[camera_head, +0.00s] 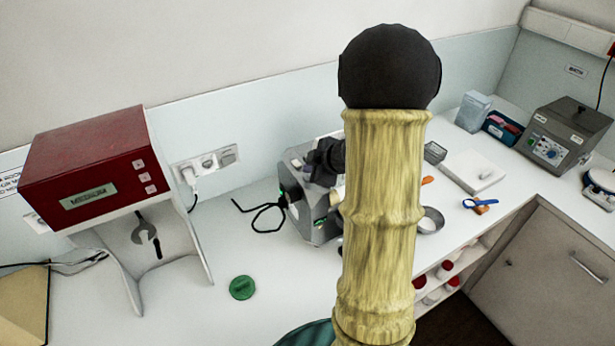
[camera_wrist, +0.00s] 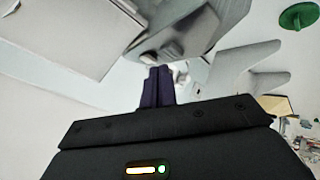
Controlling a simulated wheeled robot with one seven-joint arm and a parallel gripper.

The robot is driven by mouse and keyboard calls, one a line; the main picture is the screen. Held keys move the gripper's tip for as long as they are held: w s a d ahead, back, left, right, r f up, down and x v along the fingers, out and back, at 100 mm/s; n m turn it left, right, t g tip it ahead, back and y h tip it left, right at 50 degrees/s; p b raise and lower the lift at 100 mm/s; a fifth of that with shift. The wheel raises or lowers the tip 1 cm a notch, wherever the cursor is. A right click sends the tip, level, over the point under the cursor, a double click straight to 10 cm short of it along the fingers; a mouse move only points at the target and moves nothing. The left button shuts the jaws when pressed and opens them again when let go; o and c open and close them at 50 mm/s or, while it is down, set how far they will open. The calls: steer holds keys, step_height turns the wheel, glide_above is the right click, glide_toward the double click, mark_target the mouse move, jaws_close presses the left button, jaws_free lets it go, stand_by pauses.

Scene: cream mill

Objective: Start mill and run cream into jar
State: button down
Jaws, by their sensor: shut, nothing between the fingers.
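A grey machine (camera_head: 318,228), apparently the mill, stands on the bench behind my arm, with a small green light on its left side. My arm hides its right part. In the wrist view, my gripper's dark fingers (camera_wrist: 157,86) are together and empty, pointing at a pale grey machine body (camera_wrist: 190,28) with knob-like parts. I cannot tell whether the fingertips touch it. A green round lid (camera_head: 242,288) lies on the bench left of the machine and also shows in the wrist view (camera_wrist: 299,16). No receiving jar is clearly visible at the machine; that area is partly hidden.
A red-topped machine (camera_head: 90,165) stands at the left. A black cable lies beside the grey machine. A metal dish (camera_head: 431,220), white board (camera_head: 473,171) and grey instrument (camera_head: 563,136) are to the right. Red-lidded jars (camera_head: 446,268) sit on the shelf below.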

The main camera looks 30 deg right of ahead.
steer(key=shift+f, duration=0.1)
stand_by(0.5)
steer(key=shift+f, duration=0.3)
steer(key=shift+f+b, duration=0.4)
steer(key=shift+b, duration=0.1)
stand_by(0.8)
steer(key=shift+r+p, duration=0.85)
steer(key=shift+p, duration=0.1)
step_height(320, 180, up, 5)
steer(key=p, duration=0.5)
stand_by(0.7)
